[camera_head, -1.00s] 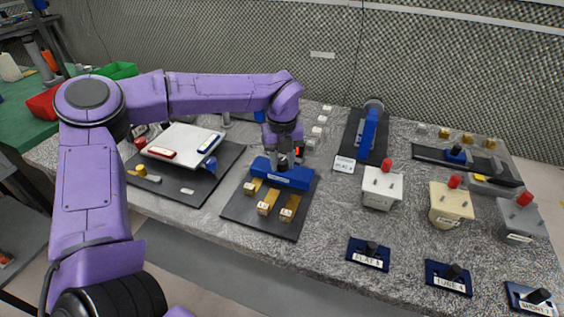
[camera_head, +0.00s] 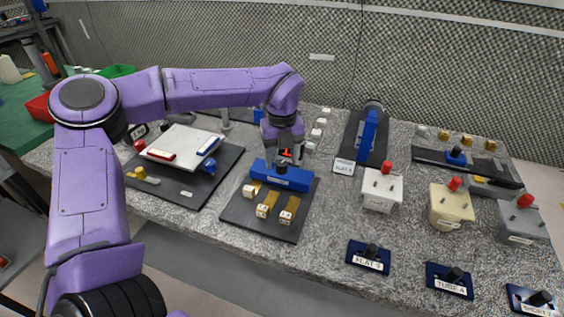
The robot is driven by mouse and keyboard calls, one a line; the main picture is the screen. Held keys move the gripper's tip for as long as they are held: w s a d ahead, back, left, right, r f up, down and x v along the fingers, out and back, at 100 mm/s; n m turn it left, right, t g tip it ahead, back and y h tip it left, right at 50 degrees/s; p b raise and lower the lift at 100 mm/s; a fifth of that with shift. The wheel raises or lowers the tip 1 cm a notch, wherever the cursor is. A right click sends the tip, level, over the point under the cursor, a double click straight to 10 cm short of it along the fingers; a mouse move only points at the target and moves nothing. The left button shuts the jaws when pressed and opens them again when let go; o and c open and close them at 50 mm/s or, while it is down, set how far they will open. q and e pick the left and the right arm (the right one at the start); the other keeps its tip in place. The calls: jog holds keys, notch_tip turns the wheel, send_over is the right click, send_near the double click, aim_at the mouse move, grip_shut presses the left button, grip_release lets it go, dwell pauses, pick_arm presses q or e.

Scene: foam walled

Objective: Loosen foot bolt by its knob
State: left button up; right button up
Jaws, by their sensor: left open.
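My left gripper (camera_head: 282,165) points down over the blue block (camera_head: 289,181) on a dark plate. Its jaws are open around or just above a small dark knob at the top of the block; I cannot tell if they touch it. The foot bolt itself is mostly hidden by the gripper. Several brass pieces with pale ends stick out of the block's front, over the dark base plate (camera_head: 251,219). My right gripper does not show.
A dark board with a white plate (camera_head: 181,143) lies left. A blue upright device (camera_head: 368,132) stands behind right. White (camera_head: 381,190), cream (camera_head: 449,205) and grey containers with red knobs stand right. Blue labelled blocks, such as one marked FLAT (camera_head: 368,258), line the front edge.

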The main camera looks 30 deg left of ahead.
aim_at(282, 164)
pick_arm(q)
notch_tip(282, 164, up, 9)
jog(key=shift+f, duration=0.2)
dwell(0.4)
